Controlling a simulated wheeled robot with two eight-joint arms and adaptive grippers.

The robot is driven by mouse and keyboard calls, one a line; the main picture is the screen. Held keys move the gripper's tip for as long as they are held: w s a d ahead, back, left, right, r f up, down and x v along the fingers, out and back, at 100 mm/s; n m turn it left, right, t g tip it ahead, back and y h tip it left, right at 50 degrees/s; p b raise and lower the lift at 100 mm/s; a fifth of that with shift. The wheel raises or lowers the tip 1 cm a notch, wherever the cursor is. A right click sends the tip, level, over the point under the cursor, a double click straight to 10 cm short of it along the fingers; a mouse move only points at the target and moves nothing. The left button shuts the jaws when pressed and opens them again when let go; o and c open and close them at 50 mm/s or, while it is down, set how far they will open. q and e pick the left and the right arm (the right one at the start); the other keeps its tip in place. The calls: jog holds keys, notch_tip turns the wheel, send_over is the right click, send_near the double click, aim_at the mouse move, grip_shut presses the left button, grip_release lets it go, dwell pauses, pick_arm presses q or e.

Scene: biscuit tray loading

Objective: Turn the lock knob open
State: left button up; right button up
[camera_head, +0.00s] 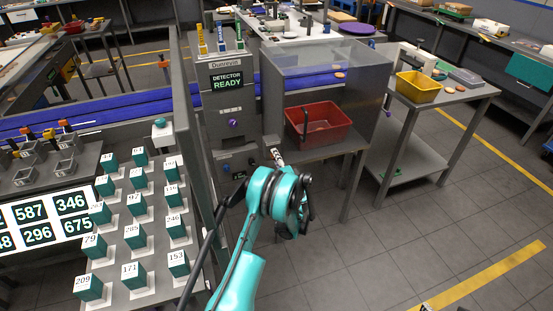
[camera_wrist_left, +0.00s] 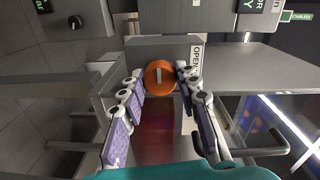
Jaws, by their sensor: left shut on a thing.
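In the left wrist view the lock knob (camera_wrist_left: 158,84) is a round orange disc with a pale mark across its face. It sits on a grey panel beside a white OPEN label (camera_wrist_left: 197,58). My left gripper (camera_wrist_left: 160,74) has its two jointed fingers on opposite sides of the knob, shut on it. In the head view my left gripper (camera_head: 277,155) is at the right side of the grey detector cabinet (camera_head: 219,130); the knob itself is hidden there. My right gripper is in neither view.
The detector screen (camera_head: 228,81) reads READY. A red bin (camera_head: 330,134) stands to the right behind clear walls. Numbered teal boxes (camera_head: 134,237) fill the table at left.

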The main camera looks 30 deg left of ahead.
pick_arm(q)
jog(key=o, duration=1.2)
jog(key=shift+c, duration=0.2)
jog(key=v, duration=0.7)
jog(key=shift+s+d, duration=0.2)
jog(key=shift+s, duration=0.05)
